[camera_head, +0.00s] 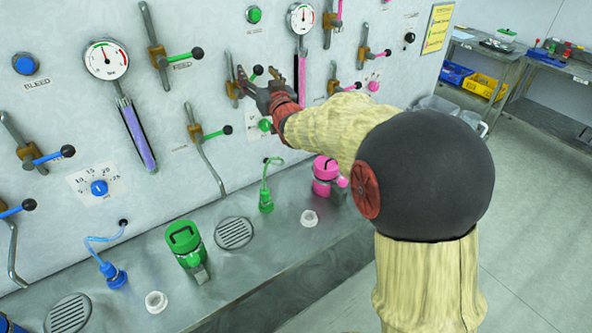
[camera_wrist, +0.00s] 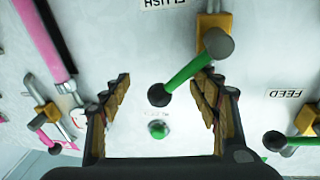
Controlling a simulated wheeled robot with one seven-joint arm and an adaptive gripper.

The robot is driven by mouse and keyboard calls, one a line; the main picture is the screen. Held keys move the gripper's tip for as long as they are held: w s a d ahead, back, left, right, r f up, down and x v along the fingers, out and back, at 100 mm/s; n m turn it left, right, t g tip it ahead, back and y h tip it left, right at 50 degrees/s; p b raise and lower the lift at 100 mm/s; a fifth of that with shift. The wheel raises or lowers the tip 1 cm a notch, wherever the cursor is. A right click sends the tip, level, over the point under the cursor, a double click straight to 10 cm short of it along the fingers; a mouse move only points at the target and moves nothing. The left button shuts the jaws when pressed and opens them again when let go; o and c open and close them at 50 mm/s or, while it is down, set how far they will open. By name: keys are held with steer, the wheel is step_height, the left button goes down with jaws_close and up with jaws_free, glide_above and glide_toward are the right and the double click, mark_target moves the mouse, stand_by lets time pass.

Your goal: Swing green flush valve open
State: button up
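The green flush valve shows in the wrist view with a green lever (camera_wrist: 186,74), a dark ball knob and a brass body. Its label above is upside down and partly cut off. The lever slants from the pivot at upper right to the knob at lower left. My gripper (camera_wrist: 163,80) is open, with the knob end between its spread fingers in this view and the pivot nearer the right finger. I cannot tell whether a finger touches the lever. In the head view my gripper (camera_head: 262,80) is at the panel and partly hides the valve (camera_head: 232,90).
A green FEED valve (camera_wrist: 291,138) and a green button (camera_wrist: 158,130) are near my gripper in the wrist view. A pink tube (camera_wrist: 42,38) and pink-handled valve (camera_wrist: 45,125) are left. Below the panel, a steel ledge (camera_head: 275,235) holds a green canister (camera_head: 185,245) and pink canister (camera_head: 326,175).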

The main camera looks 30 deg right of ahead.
steer(key=f+m+p, duration=0.1)
steer(key=m+p, duration=0.1)
steer(key=p, duration=0.1)
steer(key=d+f+m+g+p, duration=0.1)
steer(key=m+p, duration=0.1)
steer(key=f+m+p, duration=0.2)
steer(key=p, duration=0.1)
steer(key=shift+d+p, duration=0.25)
steer(key=shift+p, duration=0.05)
steer(key=s+a, duration=0.1)
steer(key=s, duration=0.7)
steer(key=s+f+n+g, duration=0.1)
steer(key=s+f+g, duration=0.2)
steer(key=f, duration=0.3)
steer(key=s+f+n+g, duration=0.1)
steer(key=s+f+g, duration=0.15)
steer(key=f, duration=0.45)
steer(key=s+a+f+n+g+b, duration=0.1)
steer(key=s+a+f+g, duration=0.2)
steer(key=s+g, duration=0.3)
steer(key=shift+s+a+n, duration=0.15)
steer(key=shift+s+n, duration=0.25)
steer(key=shift+s, duration=2.2)
